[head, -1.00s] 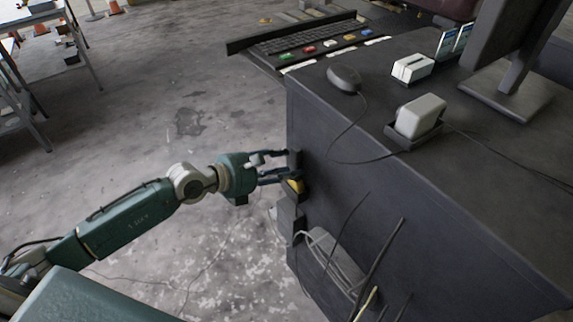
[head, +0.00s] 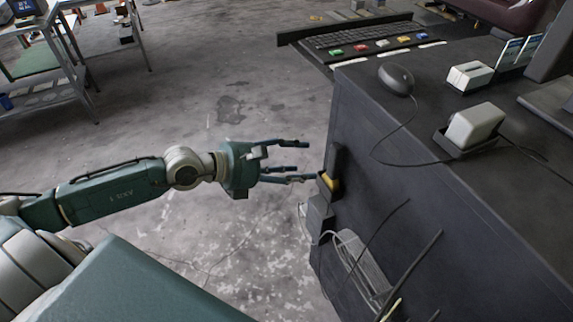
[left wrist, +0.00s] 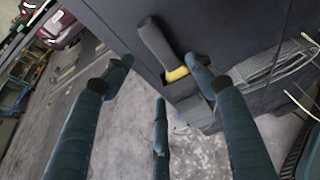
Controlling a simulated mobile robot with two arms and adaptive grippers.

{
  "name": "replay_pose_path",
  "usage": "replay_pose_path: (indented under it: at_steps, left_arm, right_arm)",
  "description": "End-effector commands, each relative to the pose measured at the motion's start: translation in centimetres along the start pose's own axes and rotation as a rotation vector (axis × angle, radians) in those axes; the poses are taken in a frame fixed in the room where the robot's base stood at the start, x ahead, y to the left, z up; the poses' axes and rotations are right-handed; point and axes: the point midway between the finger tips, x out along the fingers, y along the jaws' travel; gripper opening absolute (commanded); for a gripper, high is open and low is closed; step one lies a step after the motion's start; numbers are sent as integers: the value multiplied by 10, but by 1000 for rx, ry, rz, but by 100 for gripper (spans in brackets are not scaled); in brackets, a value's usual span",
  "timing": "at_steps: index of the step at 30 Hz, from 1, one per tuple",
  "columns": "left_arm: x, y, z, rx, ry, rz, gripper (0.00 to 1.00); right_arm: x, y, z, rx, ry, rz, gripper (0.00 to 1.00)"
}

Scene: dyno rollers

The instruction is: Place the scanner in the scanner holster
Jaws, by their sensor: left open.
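The scanner (head: 333,168), dark with a yellow part, stands upright at the side of the dark cabinet. Its lower end is in the grey scanner holster (head: 318,211) fixed to that side. My left gripper (head: 312,161) is open and empty, with its fingers pointing at the scanner from the left and a small gap between. In the left wrist view the scanner (left wrist: 157,47) and the holster (left wrist: 194,106) lie beyond the spread fingers of my left gripper (left wrist: 159,66). How deep the scanner sits is hidden. My right gripper is not in view.
A wire basket (head: 358,262) and thin cables are on the cabinet side below the holster. The floor left of the cabinet is clear.

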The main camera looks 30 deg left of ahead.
Motion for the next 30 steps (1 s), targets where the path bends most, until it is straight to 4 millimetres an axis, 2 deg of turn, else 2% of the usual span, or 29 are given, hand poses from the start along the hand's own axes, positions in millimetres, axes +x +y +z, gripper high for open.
replay_pose_path:
  at_steps: [3, 9, 23, 26, 29, 30]
  left_arm:
    - [-18, 0, -4, 2, 8, -1, 57]
    - [-32, 0, -2, 1, 3, 0, 57]
    - [-36, 2, 0, -14, -4, 5, 57]
    - [-35, 29, -14, -143, -23, 59, 57]
    - [-36, 82, -56, -441, -70, 178, 57]
    - [-38, 106, -84, -598, -97, 240, 57]
  right_arm:
    - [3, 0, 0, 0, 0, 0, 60]
    - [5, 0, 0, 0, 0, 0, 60]
    - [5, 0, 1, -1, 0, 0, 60]
    - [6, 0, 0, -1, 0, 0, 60]
    - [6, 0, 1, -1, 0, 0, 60]
    - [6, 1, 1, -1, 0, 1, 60]
